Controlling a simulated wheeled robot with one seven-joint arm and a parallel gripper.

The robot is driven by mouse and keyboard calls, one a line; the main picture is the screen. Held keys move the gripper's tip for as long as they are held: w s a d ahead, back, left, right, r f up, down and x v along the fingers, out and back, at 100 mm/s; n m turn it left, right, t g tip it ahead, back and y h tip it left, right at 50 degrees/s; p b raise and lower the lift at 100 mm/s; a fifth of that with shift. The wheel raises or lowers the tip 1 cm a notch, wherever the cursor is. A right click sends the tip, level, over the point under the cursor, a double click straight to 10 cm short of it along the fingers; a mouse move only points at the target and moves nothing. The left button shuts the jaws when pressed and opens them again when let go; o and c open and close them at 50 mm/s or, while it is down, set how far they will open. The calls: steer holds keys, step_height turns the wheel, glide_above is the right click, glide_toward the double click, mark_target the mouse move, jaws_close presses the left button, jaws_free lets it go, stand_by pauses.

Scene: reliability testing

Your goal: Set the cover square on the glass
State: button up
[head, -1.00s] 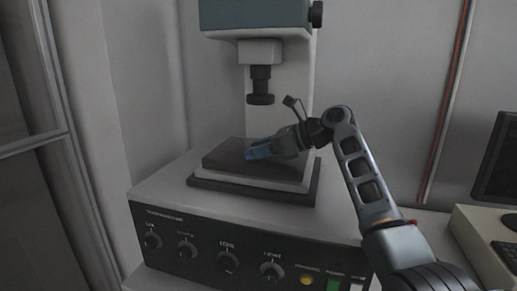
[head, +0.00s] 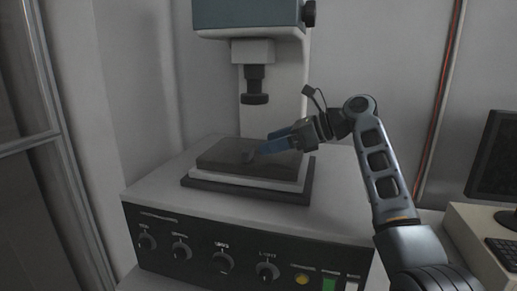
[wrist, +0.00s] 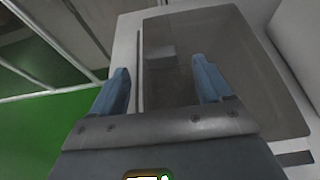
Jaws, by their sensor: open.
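A dark, flat plate (head: 225,153) lies on a pale block with a dark base under the column of the bench instrument. In the wrist view the plate (wrist: 235,75) looks smoky, like tinted glass. A small, lighter squarish patch (wrist: 161,56) shows on or under it; I cannot tell for sure that this is the cover. In the head view a faint grey patch (head: 248,157) lies just past my fingertips. My gripper (head: 263,143) is open, with its blue fingers apart over the plate's right part. It looks empty, and the patch lies beyond the finger gap.
The instrument's column and dark plunger (head: 255,85) stand above and behind the plate. Its front panel (head: 205,245) has several knobs and coloured buttons. A monitor (head: 492,155) and keyboard stand at the right. The pale top (head: 150,195) left of the plate is clear.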

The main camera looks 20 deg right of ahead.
mark_target(296, 165)
steer(key=v, duration=0.6)
steer(key=shift+f, duration=0.1)
stand_by(0.3)
